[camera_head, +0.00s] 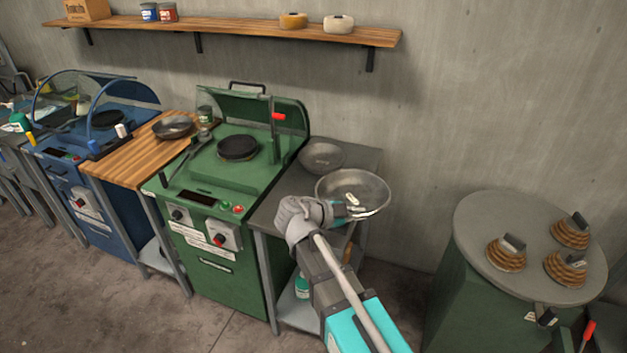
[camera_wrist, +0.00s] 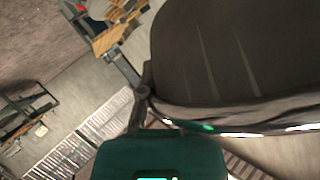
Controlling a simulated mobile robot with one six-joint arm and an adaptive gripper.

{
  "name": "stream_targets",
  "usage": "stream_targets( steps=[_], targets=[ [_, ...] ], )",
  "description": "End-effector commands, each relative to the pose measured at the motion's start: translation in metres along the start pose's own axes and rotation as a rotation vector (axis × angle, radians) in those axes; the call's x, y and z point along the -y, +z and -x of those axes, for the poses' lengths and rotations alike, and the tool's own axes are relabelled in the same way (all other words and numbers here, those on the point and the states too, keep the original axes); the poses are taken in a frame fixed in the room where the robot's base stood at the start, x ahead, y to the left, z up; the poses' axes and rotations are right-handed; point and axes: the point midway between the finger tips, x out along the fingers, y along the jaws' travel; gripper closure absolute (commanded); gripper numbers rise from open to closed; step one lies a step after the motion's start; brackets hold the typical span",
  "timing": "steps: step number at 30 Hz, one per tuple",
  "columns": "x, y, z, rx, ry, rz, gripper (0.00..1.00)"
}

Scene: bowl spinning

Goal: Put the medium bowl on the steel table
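A wide grey metal bowl (camera_head: 372,182), which looks like the medium bowl, is at my gripper (camera_head: 345,212), with pale marks inside it. My gripper is shut on its near rim. The bowl is roughly level and extends past the right edge of the steel table (camera_head: 272,208); I cannot tell its exact height above it. In the wrist view the bowl's dark outer side (camera_wrist: 215,50) fills the upper right, close to my gripper (camera_wrist: 145,100). Another grey bowl (camera_head: 322,156) stands at the back of the steel table.
A green machine (camera_head: 210,240) with a round dark plate and raised guard stands left of the steel table. A dark bowl (camera_head: 172,127) sits on a wooden-topped table (camera_head: 125,162). A green round cabinet (camera_head: 480,230) with several handled brown discs stands right. A shelf (camera_head: 220,28) hangs above.

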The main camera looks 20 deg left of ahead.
Motion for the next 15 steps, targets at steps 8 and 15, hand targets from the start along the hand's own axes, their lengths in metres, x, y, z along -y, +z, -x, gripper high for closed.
stream_targets(
  steps=[8, 15],
  targets=[
    [0.038, 0.064, 0.053, 0.160, -0.201, 0.083, 1.00],
    [0.067, 0.122, 0.121, 0.316, -0.411, 0.163, 1.00]
  ],
)
